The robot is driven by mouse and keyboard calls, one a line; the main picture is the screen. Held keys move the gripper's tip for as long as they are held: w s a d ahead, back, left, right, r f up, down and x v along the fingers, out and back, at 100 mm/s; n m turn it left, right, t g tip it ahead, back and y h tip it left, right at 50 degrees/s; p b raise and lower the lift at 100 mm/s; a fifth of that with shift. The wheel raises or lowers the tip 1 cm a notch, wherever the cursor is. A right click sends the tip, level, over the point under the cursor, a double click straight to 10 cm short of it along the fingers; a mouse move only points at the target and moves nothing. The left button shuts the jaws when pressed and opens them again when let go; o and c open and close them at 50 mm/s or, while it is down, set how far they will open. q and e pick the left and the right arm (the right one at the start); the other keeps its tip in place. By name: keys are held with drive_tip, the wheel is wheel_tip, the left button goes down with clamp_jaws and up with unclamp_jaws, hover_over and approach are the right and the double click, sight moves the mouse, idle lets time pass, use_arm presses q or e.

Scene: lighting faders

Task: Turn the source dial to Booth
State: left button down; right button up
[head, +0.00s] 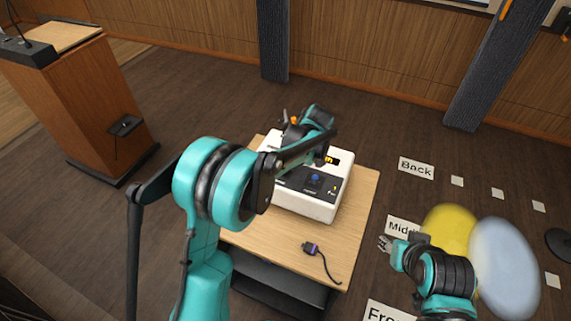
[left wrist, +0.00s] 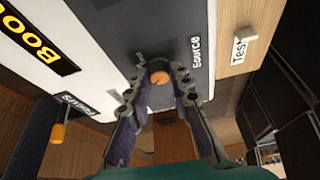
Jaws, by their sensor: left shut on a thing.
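The white console (head: 318,208) sits on a wooden table. My left gripper (head: 288,119) reaches over its far side, and the arm hides much of its top. In the left wrist view the fingers of my left gripper (left wrist: 161,82) are closed around the source dial (left wrist: 159,77), whose orange end shows between the fingertips. The "Source" label (left wrist: 196,52) is beside it. A black display with yellow letters (left wrist: 35,40) reads "Boo", cut off by the picture edge. My right gripper (head: 386,243) is away from the console, at the right; its finger opening is too small to judge.
A "Seats" label (left wrist: 78,103) with an orange-tipped lever (left wrist: 57,133) is on the console side. A "Test" tag (left wrist: 238,48) lies beside the console. A plug with a cable (head: 311,249) lies on the table front. Yellow (head: 450,230) and pale (head: 503,265) ovals are near my right arm.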

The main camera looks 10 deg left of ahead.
use_arm(q)
drive_tip(key=shift+n+g, duration=0.3)
drive_tip(key=shift+n, duration=0.4)
drive_tip(key=c, duration=1.3)
unclamp_jaws()
drive_tip(key=shift+c, duration=0.2)
drive_tip(key=v, duration=1.2)
